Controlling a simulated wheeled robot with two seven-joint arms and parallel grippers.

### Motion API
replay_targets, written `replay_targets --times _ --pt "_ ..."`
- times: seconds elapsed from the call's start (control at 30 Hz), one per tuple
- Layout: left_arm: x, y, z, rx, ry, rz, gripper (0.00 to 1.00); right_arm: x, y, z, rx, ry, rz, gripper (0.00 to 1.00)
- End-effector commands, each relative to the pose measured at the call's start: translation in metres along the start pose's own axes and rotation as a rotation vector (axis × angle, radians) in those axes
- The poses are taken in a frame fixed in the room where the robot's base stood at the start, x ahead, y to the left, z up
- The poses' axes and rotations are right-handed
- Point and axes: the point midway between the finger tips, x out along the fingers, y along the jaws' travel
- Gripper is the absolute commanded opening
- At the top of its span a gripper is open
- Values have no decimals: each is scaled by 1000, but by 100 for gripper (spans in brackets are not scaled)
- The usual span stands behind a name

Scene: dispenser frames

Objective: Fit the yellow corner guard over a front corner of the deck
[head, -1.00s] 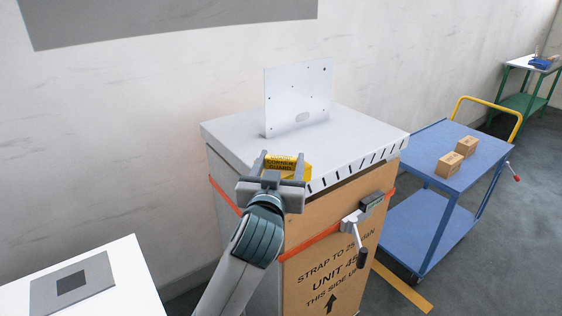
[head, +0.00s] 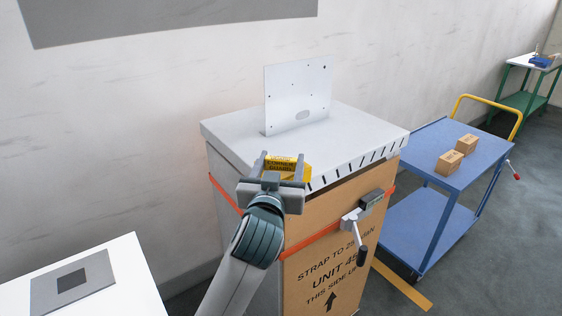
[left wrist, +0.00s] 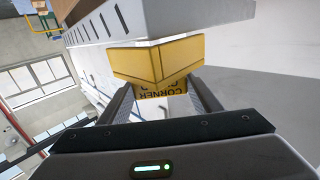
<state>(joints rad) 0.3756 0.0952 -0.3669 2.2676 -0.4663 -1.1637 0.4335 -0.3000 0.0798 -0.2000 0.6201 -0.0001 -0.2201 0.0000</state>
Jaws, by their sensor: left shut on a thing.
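The yellow corner guard (head: 295,171) is held in my left gripper (head: 280,170) at the near left front corner of the pale grey deck (head: 235,138). The left wrist view shows the guard (left wrist: 160,62) between the two fingers (left wrist: 165,97), its printed "CORNER" face towards me. There the deck's corner and slotted edge (left wrist: 110,22) lie right by the guard, with a thin pale strip between them. I cannot tell whether the guard touches the deck. My right gripper is not in view.
A white upright plate (head: 298,95) stands on the deck. Below are a cardboard box (head: 330,265), an orange strap (head: 310,241) and a crank buckle (head: 355,218). A blue cart (head: 440,190) with two small boxes stands right. A white table (head: 125,270) is at lower left.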

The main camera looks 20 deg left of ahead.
Motion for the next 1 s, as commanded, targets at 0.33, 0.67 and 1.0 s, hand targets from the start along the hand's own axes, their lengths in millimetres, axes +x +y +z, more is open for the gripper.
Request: replay_targets --times 0.33,0.67,1.0 --pt "0 0 9 0 1 0 32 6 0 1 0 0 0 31" --pt "0 0 17 -1 0 0 32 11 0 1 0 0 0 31" --pt "0 0 26 -1 1 0 32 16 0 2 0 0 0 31"
